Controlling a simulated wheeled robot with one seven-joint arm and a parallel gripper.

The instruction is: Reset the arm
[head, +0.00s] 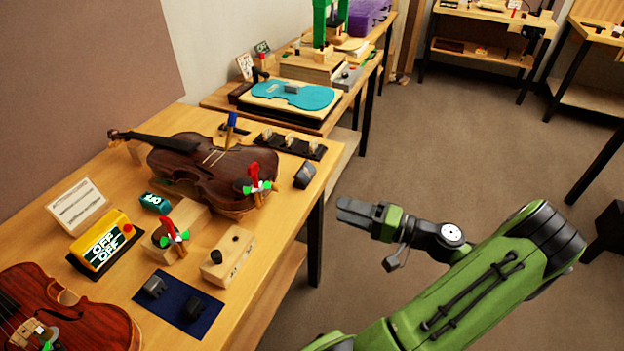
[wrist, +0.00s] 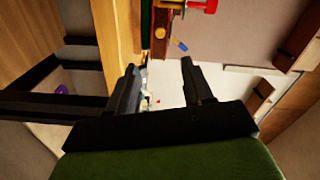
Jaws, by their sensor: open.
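My green arm reaches in from the lower right in the head view. My gripper (head: 352,212) is held out over the floor, just right of the bench's right edge, and is apart from everything on the bench. In the wrist view my gripper (wrist: 160,80) shows two dark fingers spread apart with nothing between them.
The wooden bench (head: 262,240) at left carries a dark violin (head: 190,165), a red-brown violin (head: 40,305), a yellow switch box (head: 100,245), a blue mat (head: 180,305) and wooden blocks. A second bench with a turquoise violin plate (head: 290,95) stands behind. Floor (head: 440,140) beyond my arm is clear.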

